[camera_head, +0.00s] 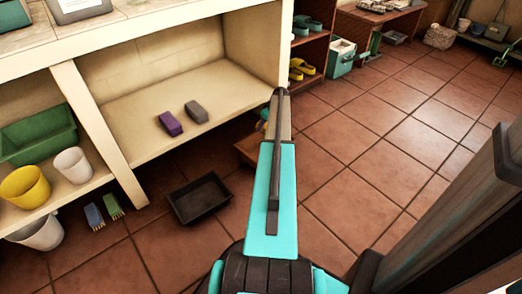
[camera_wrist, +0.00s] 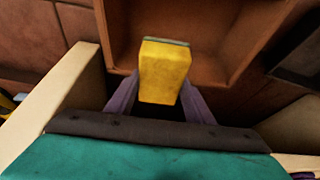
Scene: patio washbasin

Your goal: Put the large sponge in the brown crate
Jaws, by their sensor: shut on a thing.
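The large sponge (camera_wrist: 165,72) is a yellow block with a thin green layer at its far end, seen in the wrist view. My gripper (camera_wrist: 160,82) is shut on it, with one finger on each side. The brown crate (camera_wrist: 228,45) is open-topped and lies beyond and below the sponge in the wrist view. The sponge overlaps the crate's opening in the picture; its height above the floor of the crate is unclear. In the head view only a corner of the brown crate (camera_head: 250,151) shows behind my arm, which hides the gripper.
A black tray (camera_head: 200,198) lies on the floor left of my arm. A purple block (camera_head: 170,124) and a grey block (camera_head: 196,111) lie on the pale shelf (camera_head: 150,95). Two brushes (camera_head: 103,211) lie near a yellow bucket (camera_head: 26,186).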

